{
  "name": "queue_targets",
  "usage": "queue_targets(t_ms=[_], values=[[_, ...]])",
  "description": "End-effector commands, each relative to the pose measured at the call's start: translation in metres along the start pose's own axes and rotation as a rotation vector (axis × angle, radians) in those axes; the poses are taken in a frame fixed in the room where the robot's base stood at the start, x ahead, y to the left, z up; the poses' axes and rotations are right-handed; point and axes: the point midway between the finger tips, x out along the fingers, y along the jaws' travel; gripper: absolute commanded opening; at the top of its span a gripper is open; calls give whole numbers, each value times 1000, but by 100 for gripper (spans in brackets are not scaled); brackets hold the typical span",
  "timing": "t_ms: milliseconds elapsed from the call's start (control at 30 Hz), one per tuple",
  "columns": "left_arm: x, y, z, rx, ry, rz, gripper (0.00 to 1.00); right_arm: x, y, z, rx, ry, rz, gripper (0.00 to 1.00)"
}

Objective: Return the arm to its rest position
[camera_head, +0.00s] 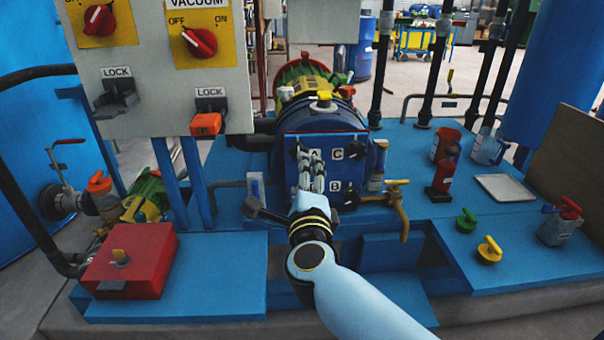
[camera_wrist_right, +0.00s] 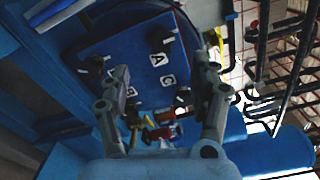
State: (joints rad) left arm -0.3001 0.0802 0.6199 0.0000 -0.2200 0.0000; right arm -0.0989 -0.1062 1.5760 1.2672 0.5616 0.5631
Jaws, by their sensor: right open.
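My right arm comes in from the bottom of the head view, and its gripper (camera_head: 312,163) is raised in front of the blue panel (camera_head: 342,148) of the autoclave. In the right wrist view the gripper (camera_wrist_right: 163,72) has its two fingers apart, with nothing held between them. The panel (camera_wrist_right: 118,53) shows behind the fingers, with A and C labels and dark knobs. I cannot tell whether the fingertips touch the panel. The gripper hides part of the panel in the head view. My left gripper is not in view.
A grey control box (camera_head: 150,110) with red switches stands at the left, above a red box (camera_head: 130,260). At the right are a red bottle (camera_head: 443,178), a white tray (camera_head: 505,188), and green (camera_head: 467,220) and yellow (camera_head: 489,250) knobs. A brass tap (camera_head: 399,205) sits right of the panel.

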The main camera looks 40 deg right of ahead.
Motion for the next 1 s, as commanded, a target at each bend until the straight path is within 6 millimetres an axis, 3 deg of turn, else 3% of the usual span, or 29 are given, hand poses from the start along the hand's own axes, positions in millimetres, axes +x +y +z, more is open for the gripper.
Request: queue_targets(t_ms=[400,533,633,767,900,1000], values=[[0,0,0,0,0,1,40,0,0,0,-1,0,1,63],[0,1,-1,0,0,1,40,-9,17,-19,-45,5,31,63],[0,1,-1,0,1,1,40,-27,63,-46,-204,-23,107,63],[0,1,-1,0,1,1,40,-71,149,-88,-567,-170,276,63],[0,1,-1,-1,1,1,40,-136,232,-142,-943,-377,479,63],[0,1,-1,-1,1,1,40,-190,278,-188,-1181,-542,625,63]])
